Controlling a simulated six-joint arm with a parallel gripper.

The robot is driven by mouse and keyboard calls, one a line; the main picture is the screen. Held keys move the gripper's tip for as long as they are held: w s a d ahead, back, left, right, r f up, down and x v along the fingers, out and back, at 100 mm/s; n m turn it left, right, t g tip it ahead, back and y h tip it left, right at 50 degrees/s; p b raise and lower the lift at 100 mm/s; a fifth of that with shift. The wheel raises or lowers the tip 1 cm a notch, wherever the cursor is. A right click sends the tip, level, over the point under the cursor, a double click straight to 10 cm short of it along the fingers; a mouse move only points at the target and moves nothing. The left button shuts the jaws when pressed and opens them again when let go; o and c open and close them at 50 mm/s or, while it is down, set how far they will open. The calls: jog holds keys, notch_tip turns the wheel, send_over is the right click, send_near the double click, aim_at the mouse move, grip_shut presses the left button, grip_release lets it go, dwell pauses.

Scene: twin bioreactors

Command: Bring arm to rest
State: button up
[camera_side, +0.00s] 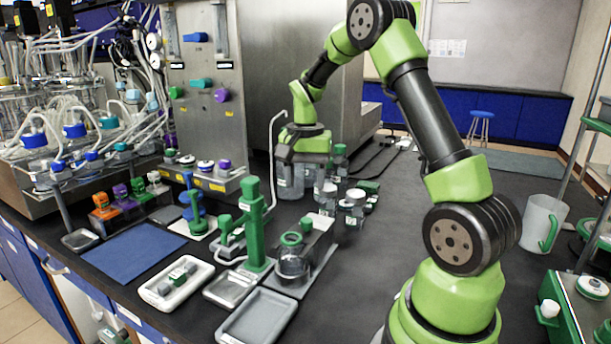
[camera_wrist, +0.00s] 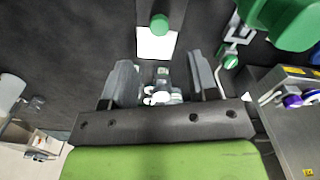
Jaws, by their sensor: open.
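My arm is bent over, with my gripper (camera_side: 302,158) pointing down above the bench in the side view. It is near a group of glass bottles (camera_side: 290,184) at the middle back; its fingertips are hard to make out there. In the wrist view, my gripper (camera_wrist: 160,78) shows two dark fingers spread apart. Small white and clear items (camera_wrist: 160,96) show in the gap between them, with no finger visibly closed on them. Whether the fingers touch any bottle cannot be told.
A green stand (camera_side: 256,225), a blue mat (camera_side: 134,250), a white tray (camera_side: 176,285) and a grey tray (camera_side: 257,318) are at the front. A steel valve panel (camera_side: 205,120) rises behind. A white jug (camera_side: 541,222) stands right. Dark bench between jug and bottles is mostly clear.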

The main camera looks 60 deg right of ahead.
jog(key=shift+r, duration=0.4)
jog(key=s+a+r+n+t, duration=0.4)
jog(key=a+r+n, duration=0.1)
jog(key=a+r, duration=0.6)
jog(key=s+a+n+t+y, duration=0.2)
jog(key=s+a+n, duration=0.3)
jog(key=s+a, duration=0.4)
jog(key=shift+s+a+r+t, duration=0.3)
jog(key=shift+s+r+t, duration=0.05)
jog(key=shift+s+t, duration=0.25)
jog(key=shift+c, duration=0.2)
